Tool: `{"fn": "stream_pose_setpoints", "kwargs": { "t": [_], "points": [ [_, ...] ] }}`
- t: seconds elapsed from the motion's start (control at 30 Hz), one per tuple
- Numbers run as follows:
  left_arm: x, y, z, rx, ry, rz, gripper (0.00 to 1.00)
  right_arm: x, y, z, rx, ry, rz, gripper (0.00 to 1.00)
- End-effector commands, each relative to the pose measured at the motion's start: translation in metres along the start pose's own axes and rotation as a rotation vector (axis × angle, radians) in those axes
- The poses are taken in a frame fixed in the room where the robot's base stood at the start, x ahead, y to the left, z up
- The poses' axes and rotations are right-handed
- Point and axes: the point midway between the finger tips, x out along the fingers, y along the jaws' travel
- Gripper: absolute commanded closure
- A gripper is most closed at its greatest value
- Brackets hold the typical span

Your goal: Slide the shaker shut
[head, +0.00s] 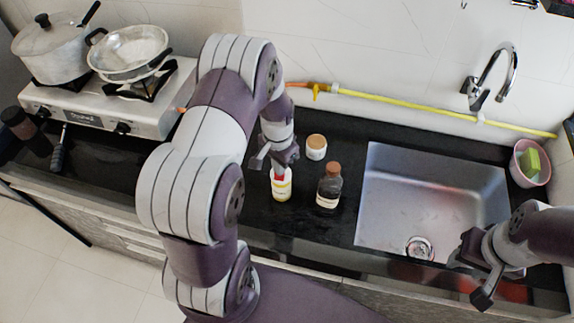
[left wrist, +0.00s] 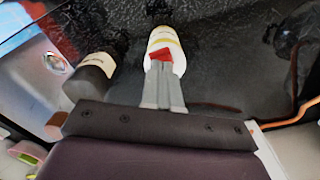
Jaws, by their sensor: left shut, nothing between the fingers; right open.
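The shaker (head: 281,186) is a small white bottle with a yellow band and a red top. It stands on the dark counter left of the brown bottle. In the left wrist view the shaker (left wrist: 162,39) is directly beyond the fingertips, its red part beside them. My left gripper (head: 277,166) is shut and empty, right at the shaker's top. Its fingers (left wrist: 161,72) are together in the left wrist view and overlap the red part; I cannot tell whether they touch it. My right gripper (head: 469,280) is open and empty over the sink's front right corner.
A brown bottle (head: 329,187) stands close to the right of the shaker, and a white jar (head: 316,147) with a tan lid behind. The sink (head: 430,190) is further right, with a pink bowl (head: 528,172) beyond. A stove (head: 150,105) with pots is left.

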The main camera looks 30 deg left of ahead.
Motion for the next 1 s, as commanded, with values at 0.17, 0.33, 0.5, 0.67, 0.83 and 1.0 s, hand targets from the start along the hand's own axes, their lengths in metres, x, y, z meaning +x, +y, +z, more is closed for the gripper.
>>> {"fn": "stream_pose_setpoints", "kwargs": {
  "t": [0.17, 0.33, 0.5, 0.67, 0.83, 1.0],
  "points": [
    [0.005, 0.003, 0.005, 0.0, -0.012, 0.007, 1.0, 0.001, 0.0, 0.0, 0.0, 0.0, 0.0, 0.57],
    [0.004, 0.003, 0.005, 0.0, -0.012, 0.007, 1.0, 0.0, 0.0, 0.0, 0.0, 0.0, 0.0, 0.57],
    [-0.007, 0.003, 0.004, 0.0, -0.01, 0.006, 1.0, -0.01, 0.0, -0.001, 0.0, 0.0, 0.0, 0.57],
    [-0.023, 0.002, 0.003, 0.0, -0.007, 0.003, 1.0, -0.022, 0.0, -0.003, 0.0, 0.0, 0.0, 0.57],
    [-0.038, 0.003, 0.002, 0.0, -0.005, 0.002, 1.0, -0.035, 0.0, -0.004, 0.0, 0.0, 0.0, 0.57],
    [-0.052, 0.002, 0.002, 0.0, -0.004, 0.001, 1.0, -0.047, 0.0, -0.006, 0.0, 0.0, 0.0, 0.57]
  ]
}}
